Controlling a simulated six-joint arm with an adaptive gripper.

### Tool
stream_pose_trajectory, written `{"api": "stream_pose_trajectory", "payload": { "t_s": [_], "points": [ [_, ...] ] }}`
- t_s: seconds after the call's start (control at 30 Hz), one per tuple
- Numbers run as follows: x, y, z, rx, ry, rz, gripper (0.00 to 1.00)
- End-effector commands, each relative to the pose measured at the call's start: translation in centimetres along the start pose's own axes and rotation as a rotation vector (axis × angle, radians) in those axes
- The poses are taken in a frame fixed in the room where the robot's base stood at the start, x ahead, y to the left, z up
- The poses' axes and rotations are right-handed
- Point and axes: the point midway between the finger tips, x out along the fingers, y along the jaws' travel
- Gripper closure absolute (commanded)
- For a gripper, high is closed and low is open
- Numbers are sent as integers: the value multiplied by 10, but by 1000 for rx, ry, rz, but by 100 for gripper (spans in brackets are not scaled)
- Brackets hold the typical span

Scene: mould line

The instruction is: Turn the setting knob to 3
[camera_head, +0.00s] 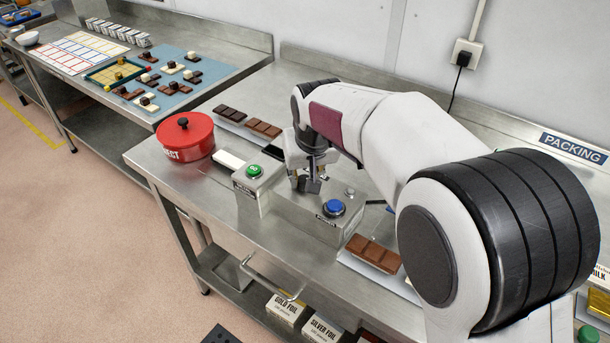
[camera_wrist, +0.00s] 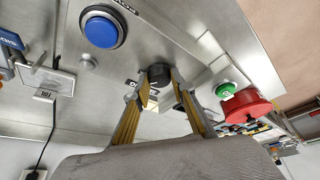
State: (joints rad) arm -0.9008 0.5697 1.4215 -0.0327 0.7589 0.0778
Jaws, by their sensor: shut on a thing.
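The setting knob (camera_wrist: 158,73) is a dark round knob on a grey metal control box. It shows in the wrist view between the fingertips of my gripper (camera_wrist: 162,90). My gripper is shut on the knob, one finger on each side. In the head view my gripper (camera_head: 306,184) points down onto the control box (camera_head: 300,212), and it hides the knob. The number the knob points to cannot be read. A blue push button (camera_head: 333,208) sits on the same box; it also shows large in the wrist view (camera_wrist: 101,29).
A green button (camera_head: 254,170) on its own box and a red lidded pot (camera_head: 186,137) stand left of my gripper. Chocolate bars (camera_head: 263,128) lie behind, and another bar (camera_head: 373,252) lies at the front right. A second table (camera_head: 150,100) holds trays and sweets.

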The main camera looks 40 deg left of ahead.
Motion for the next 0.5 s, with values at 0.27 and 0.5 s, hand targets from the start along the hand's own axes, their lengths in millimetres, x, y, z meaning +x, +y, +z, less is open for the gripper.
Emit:
{"api": "stream_pose_trajectory", "payload": {
  "t_s": [0.27, 0.5],
  "points": [
    [1, -1, 1, 89, -3, 38, 97],
    [1, -2, 1, 169, -3, 70, 97]
  ]
}}
